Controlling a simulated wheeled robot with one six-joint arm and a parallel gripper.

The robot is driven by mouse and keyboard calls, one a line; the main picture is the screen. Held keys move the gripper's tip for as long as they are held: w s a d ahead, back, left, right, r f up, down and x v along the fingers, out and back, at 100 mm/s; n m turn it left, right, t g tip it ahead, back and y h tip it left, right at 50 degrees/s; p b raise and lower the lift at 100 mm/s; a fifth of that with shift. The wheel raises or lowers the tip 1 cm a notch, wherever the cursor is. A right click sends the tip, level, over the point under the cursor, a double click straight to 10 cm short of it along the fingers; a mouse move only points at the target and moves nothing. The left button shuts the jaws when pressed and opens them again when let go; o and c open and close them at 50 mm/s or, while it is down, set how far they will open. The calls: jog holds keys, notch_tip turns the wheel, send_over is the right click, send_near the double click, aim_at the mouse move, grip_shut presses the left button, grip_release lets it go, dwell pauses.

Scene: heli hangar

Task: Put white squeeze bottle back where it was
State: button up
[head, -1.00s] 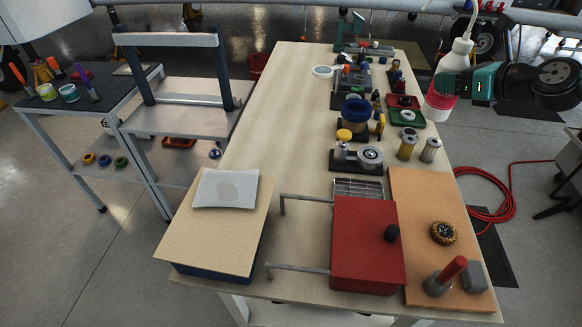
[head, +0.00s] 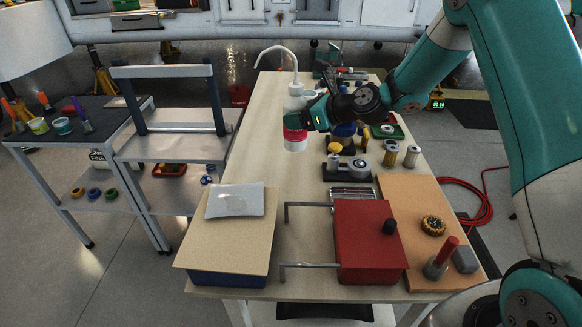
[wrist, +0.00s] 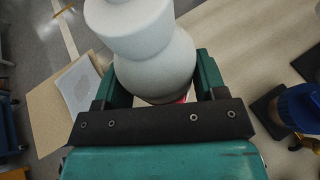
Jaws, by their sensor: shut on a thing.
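The white squeeze bottle (head: 295,104) has a red band and a bent spout. It is upright in my gripper (head: 306,119) in the head view, over the middle-left part of the long wooden table (head: 258,150). My gripper is shut around the bottle. In the wrist view, the bottle's white shoulder (wrist: 155,55) fills the space between the jaws (wrist: 158,88). The head view does not clearly show the height of the bottle above the table.
A box with a tan lid (head: 195,245) and a red box (head: 368,240) stand at the table's near end. Several tools and cans stand along the right side. A grey cart (head: 180,148) is at the left. The table's left-middle strip is clear.

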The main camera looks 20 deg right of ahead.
notch_tip(320, 180, down, 14)
dwell(0.4)
jog(key=shift+a, duration=0.1)
jog(key=shift+f, duration=0.1)
jog(key=o, duration=0.7)
